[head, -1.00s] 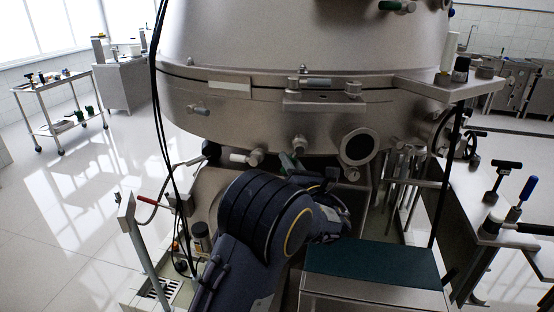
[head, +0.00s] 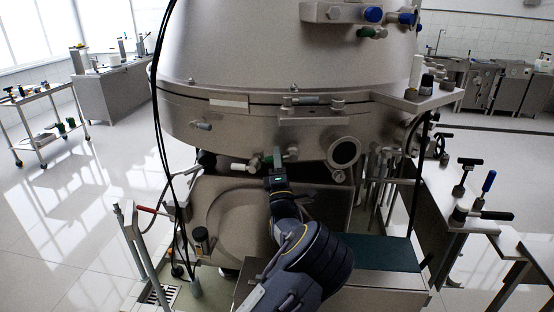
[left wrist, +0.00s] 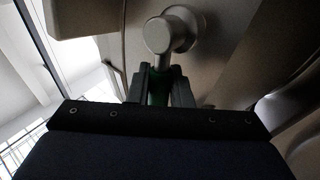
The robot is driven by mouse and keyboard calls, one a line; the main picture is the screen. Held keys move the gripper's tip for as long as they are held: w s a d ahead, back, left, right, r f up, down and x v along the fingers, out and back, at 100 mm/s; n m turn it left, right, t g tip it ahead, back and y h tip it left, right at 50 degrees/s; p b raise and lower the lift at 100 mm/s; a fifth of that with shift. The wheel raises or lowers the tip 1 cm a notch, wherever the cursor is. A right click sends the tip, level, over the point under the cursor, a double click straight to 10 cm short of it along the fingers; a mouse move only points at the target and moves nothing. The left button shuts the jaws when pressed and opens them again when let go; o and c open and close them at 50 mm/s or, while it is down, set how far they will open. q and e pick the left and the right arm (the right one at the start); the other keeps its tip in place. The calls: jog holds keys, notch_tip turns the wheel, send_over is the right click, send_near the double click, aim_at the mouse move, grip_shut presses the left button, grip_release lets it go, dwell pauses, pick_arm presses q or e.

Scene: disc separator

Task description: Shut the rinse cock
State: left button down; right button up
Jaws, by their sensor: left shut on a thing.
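A cock with a metal body (left wrist: 160,36) and a green handle (left wrist: 158,90) sits on the underside of the large steel separator housing (head: 225,124). I cannot read a label on it. My left gripper (left wrist: 161,75) is shut on the green handle, with one dark finger on each side of it. In the head view my left gripper (head: 277,168) reaches up to the cock from below, and its fingers hide most of the handle. My right gripper is not in view.
A white-handled fitting (head: 238,167) sits just left of the cock. A round sight port (head: 343,152) is to the right. Dark cables (head: 163,130) hang at the left. A side table (head: 440,197) with several handled tools stands at the right.

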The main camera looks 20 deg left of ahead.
pick_arm(q)
jog(key=shift+r+m+t+h+p, duration=0.2)
jog(key=shift+m+t+h+p, duration=0.1)
jog(key=shift+m+h, duration=0.45)
jog(key=shift+r+m+t+h+p, duration=0.25)
jog(key=shift+m+h, duration=0.2)
jog(key=shift+m, duration=0.5)
jog(key=shift+f, duration=0.1)
jog(key=c, duration=1.4)
grip_release()
jog(key=shift+o, duration=0.2)
jog(key=shift+s+f, duration=0.25)
jog(key=b+v, duration=0.2)
jog(key=v, duration=0.5)
